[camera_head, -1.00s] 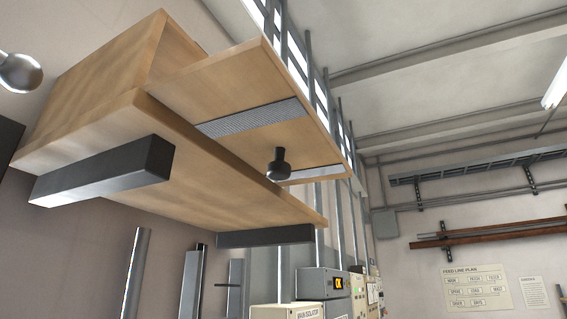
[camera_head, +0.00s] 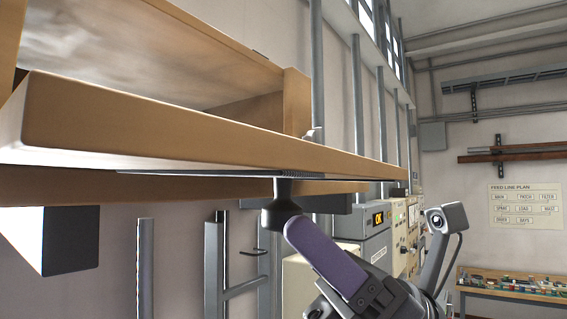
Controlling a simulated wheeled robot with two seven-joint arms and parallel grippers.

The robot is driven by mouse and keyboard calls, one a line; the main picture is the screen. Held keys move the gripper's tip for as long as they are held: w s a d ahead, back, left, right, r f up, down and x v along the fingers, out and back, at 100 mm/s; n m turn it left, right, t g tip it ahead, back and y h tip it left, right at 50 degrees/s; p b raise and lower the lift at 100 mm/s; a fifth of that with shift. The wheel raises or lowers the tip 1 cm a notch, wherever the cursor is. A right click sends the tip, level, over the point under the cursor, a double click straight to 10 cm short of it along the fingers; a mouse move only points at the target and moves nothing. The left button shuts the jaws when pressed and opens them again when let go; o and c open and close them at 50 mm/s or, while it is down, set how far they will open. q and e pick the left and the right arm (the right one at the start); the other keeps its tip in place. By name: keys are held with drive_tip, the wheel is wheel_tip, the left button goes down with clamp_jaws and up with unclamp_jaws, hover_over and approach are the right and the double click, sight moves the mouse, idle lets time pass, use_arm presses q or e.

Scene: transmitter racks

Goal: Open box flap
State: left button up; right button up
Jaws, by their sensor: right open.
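The wooden box (camera_head: 292,104) hangs on the wall at the upper left, its front open onto a pale interior. Its flap (camera_head: 180,128) is swung down and seen nearly edge-on, standing out toward me about level. A dark round knob (camera_head: 283,193) hangs from the flap's underside. My right gripper (camera_head: 300,232) is below the flap and open, with a purple-padded finger at the knob, close to or touching it. I cannot tell whether they touch. The other finger is not clearly seen. My left gripper is out of view.
A black bracket (camera_head: 62,240) juts out under the box at left. Grey cabinets with an OK display (camera_head: 379,219) stand behind my right gripper. A bench with small items (camera_head: 510,287) is at the far right.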

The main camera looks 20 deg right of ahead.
drive_tip(key=shift+p+x, duration=0.4)
drive_tip(key=shift+x, duration=0.65)
drive_tip(key=shift+r, duration=0.1)
clamp_jaws()
idle(0.5)
